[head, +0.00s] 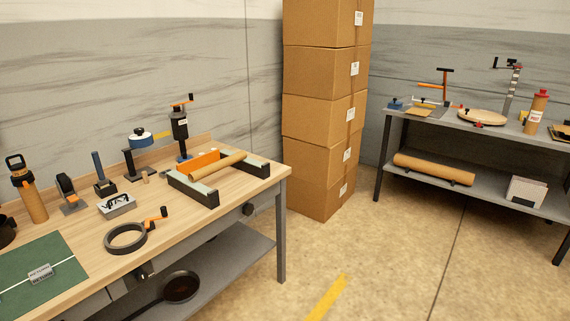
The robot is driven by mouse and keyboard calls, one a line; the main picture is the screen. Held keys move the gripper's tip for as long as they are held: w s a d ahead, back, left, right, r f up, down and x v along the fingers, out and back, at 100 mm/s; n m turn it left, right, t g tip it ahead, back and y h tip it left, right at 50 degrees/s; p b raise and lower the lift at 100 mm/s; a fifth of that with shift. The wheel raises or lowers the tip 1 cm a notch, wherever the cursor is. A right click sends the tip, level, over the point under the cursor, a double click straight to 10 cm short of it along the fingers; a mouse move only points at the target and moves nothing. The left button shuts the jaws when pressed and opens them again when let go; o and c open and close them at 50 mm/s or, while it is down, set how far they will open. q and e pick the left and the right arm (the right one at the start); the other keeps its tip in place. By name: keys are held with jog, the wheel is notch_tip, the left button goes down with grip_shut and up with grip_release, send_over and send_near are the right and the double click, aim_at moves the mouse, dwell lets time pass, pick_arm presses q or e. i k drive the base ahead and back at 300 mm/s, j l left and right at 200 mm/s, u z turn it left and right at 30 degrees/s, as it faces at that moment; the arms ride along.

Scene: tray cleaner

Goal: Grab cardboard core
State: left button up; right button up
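Several brown cardboard-like cylinders show in the head view. A short tan tube (226,165) lies across a black and grey two-rail stand (196,189) on the wooden workbench. A longer brown tube (432,169) lies level on the lower shelf of the grey table. An upright brown tube (34,203) with a black handle stands at the bench's left. Another upright brown tube (535,113) with a red cap stands on the grey table. I cannot tell which is the cardboard core. Neither of my grippers is in view.
The workbench (240,190) also holds a black ring (125,239), a green mat (35,275) and several small tools. A stack of cardboard boxes (318,117) stands behind its right end. A black pan (181,288) lies on its lower shelf. Open floor (400,250) lies between the tables.

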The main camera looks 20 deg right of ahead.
aim_at(208, 170)
jog(key=i+l+u, duration=1)
jog(key=l+u, duration=0.15)
jog(key=l, duration=0.2)
